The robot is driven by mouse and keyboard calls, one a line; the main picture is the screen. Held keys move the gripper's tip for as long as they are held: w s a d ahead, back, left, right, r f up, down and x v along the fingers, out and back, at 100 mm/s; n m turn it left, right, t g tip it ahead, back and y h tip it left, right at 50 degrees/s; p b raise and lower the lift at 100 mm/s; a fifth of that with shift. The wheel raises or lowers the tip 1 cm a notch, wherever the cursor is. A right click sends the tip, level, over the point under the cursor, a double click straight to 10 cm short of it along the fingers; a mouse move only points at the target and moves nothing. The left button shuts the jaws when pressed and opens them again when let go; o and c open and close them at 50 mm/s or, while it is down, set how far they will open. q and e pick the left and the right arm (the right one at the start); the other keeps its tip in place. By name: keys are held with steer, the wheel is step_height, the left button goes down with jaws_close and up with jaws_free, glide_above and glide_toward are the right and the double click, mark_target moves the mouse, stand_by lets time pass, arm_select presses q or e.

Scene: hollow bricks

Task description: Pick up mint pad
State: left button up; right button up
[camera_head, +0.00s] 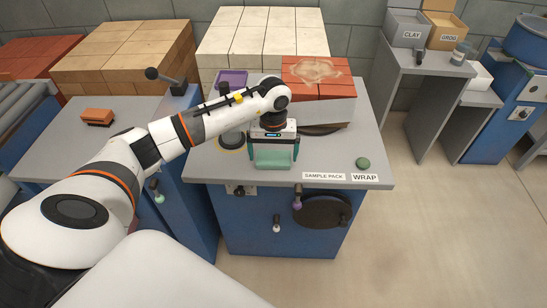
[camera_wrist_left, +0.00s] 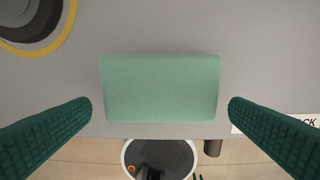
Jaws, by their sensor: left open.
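The mint pad (camera_head: 273,159) is a flat, pale green block lying on the grey worktop close to its front edge. In the left wrist view the mint pad (camera_wrist_left: 160,88) fills the middle of the picture. My left gripper (camera_head: 274,154) is over the pad, pointing down. In the left wrist view the left gripper (camera_wrist_left: 160,112) has its two dark green fingers wide apart, one to each side of the pad, with gaps between. The fingers hold nothing. My right gripper is not in view.
A round green thing (camera_head: 363,163) sits on the worktop (camera_head: 330,155) near the "WRAP" label (camera_head: 365,177). A yellow-rimmed dark round thing (camera_wrist_left: 38,25) lies left of the pad. A purple tray (camera_head: 232,80) and brick stacks (camera_head: 318,76) stand behind. Floor at right is clear.

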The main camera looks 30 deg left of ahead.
mark_target(273, 160)
arm_select(q)
steer(key=shift+f, duration=1.25)
steer(key=c, duration=0.7)
step_height(273, 160, up, 10)
steer(key=shift+b, duration=0.45)
